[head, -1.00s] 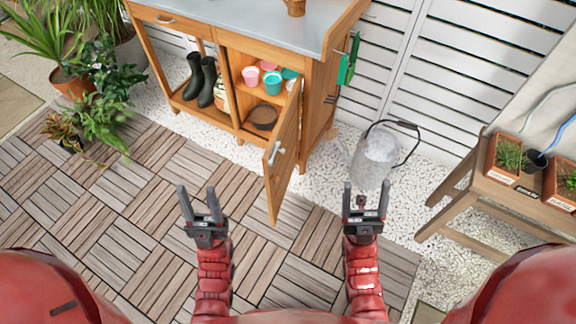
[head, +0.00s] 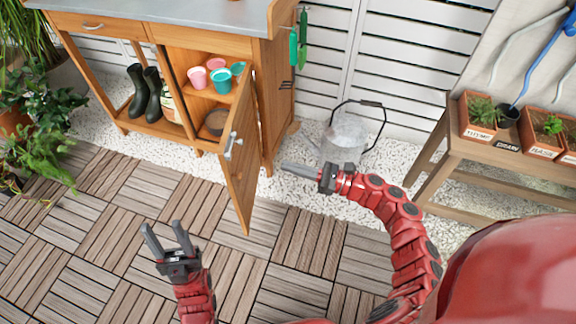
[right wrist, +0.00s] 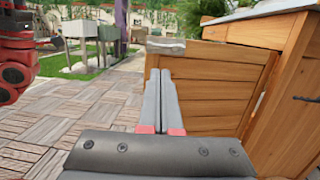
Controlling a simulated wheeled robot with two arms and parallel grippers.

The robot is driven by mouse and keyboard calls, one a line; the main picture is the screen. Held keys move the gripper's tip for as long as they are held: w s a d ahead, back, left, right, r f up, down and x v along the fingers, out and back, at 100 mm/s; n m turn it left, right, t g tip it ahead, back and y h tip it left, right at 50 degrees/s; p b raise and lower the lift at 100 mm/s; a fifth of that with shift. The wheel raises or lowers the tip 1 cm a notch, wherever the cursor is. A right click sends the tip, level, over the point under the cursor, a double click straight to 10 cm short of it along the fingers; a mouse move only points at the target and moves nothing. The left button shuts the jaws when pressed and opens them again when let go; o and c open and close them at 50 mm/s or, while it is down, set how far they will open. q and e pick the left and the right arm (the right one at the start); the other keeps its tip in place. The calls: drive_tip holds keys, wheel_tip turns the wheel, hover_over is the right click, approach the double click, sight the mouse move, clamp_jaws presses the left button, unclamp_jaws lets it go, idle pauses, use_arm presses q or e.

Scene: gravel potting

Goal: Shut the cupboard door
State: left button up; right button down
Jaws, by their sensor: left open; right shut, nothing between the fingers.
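The wooden cupboard door (head: 239,158) stands open, swung out toward me from its hinges on the right side of the cupboard (head: 273,100). In the right wrist view the shut fingers (right wrist: 161,90) point toward the door (right wrist: 220,85), with the cupboard side (right wrist: 292,110) at right. My left gripper (head: 164,228) is open and empty over the decking, left of the door.
Pink and teal pots (head: 220,80) and a brown bowl (head: 216,122) sit inside the cupboard. Black boots (head: 146,92) stand on the lower shelf. A metal bucket (head: 344,138) stands on gravel behind my right gripper. A plant bench (head: 490,150) is at right. The front decking is clear.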

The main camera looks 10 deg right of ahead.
drive_tip(key=p+x, duration=0.1)
drive_tip(key=x, duration=1)
drive_tip(key=shift+a, duration=0.15)
